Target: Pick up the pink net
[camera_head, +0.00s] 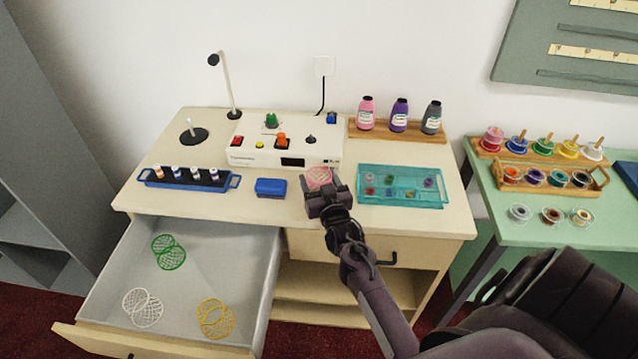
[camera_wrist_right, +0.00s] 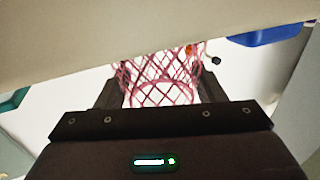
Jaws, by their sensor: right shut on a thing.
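The pink net (camera_head: 319,177) is an open mesh tube. In the head view it shows just beyond my right gripper (camera_head: 322,188), over the front part of the cream desk (camera_head: 230,209). In the right wrist view the pink net (camera_wrist_right: 160,85) sits between the two dark fingers of my right gripper (camera_wrist_right: 162,92), which is shut on it. A pale surface crosses the upper part of that view and hides some of the net. Whether the net touches the desk top cannot be told. My left gripper is not in view.
A blue box (camera_head: 270,187) lies left of the net and a teal tray (camera_head: 402,201) right of it. A white control box (camera_head: 262,158) stands behind. The open drawer (camera_head: 205,246) holds green (camera_head: 168,252), white (camera_head: 143,307) and yellow (camera_head: 215,318) nets.

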